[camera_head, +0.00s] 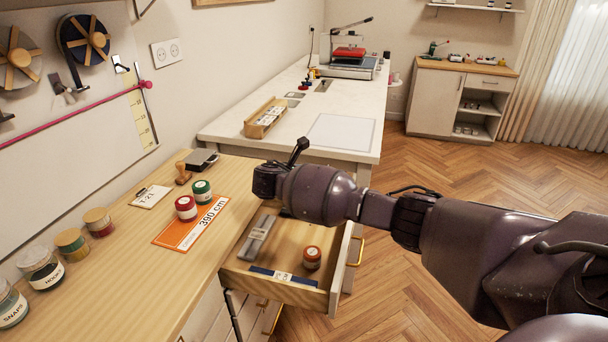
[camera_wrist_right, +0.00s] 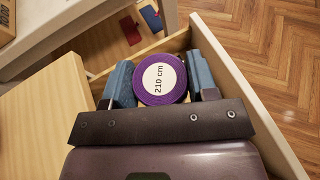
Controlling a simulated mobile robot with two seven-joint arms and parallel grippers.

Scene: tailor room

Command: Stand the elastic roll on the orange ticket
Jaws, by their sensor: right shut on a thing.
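The orange ticket (camera_head: 168,238), printed "390 cm", lies flat on the wooden counter. A red roll (camera_head: 186,210) and a green roll (camera_head: 201,193) stand on it or at its far edge. My right gripper (camera_wrist_right: 160,88) points down at the far end of the open drawer, with its blue fingertips on both sides of a purple roll (camera_wrist_right: 146,92). The roll's white top reads "210 cm". My gripper is shut on it. Whether the roll touches the drawer floor cannot be told. In the head view my right wrist mostly hides the roll. My left gripper is out of view.
The open drawer (camera_head: 341,275) also holds a brown-red roll (camera_head: 312,259), a grey bundle (camera_head: 257,240) and a blue strip (camera_head: 262,271). Jars (camera_head: 42,271), a tag (camera_head: 150,197) and a wooden stamp (camera_head: 183,174) stand around the ticket. The counter's front part is clear.

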